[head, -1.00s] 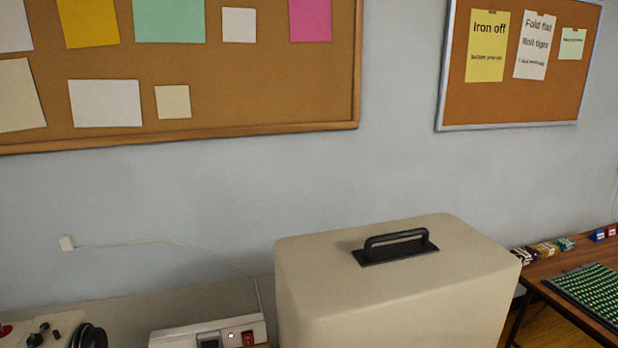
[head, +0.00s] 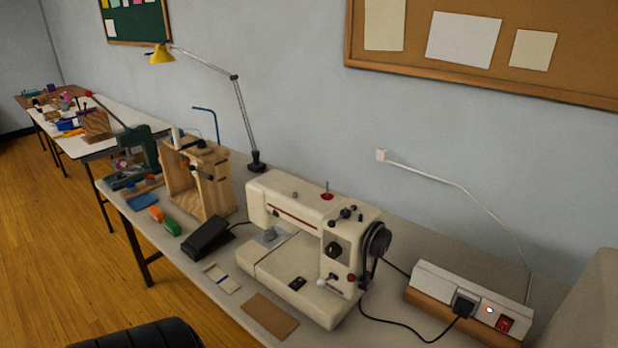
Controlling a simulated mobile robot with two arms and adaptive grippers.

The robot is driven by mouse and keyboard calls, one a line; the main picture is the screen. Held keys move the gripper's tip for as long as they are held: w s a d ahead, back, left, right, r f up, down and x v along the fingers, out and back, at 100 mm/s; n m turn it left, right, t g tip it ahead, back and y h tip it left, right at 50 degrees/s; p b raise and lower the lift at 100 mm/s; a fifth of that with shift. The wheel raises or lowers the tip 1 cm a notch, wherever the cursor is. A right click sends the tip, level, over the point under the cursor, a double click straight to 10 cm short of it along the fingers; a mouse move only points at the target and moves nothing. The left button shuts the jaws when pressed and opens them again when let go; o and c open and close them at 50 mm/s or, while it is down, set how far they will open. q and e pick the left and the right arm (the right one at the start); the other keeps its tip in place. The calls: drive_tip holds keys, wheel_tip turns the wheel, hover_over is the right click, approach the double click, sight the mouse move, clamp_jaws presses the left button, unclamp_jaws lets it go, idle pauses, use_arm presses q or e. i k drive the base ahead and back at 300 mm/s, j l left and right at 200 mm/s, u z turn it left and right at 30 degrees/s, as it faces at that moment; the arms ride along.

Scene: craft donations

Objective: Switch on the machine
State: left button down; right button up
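A cream sewing machine (head: 300,278) stands on the grey table in the middle of the head view. It has a black handwheel (head: 376,240) at its right end, dark dials on its front and a red-topped part on its top. A black foot pedal (head: 207,237) lies to its left, with a cord to the machine. A power strip (head: 440,285) lies to its right, with a black plug (head: 464,303) in it and a red switch (head: 505,323) at its right end. I cannot tell the switch's position. Neither of my grippers is in view.
A wooden frame (head: 205,188), a yellow desk lamp (head: 161,54) and a green device (head: 140,150) stand left of the machine. A brown card (head: 270,316) lies at the front edge. A beige case (head: 585,300) stands at the right. Further tables extend back left over wooden floor.

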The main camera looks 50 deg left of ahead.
sight(299, 281)
drive_tip(key=u, duration=1.55)
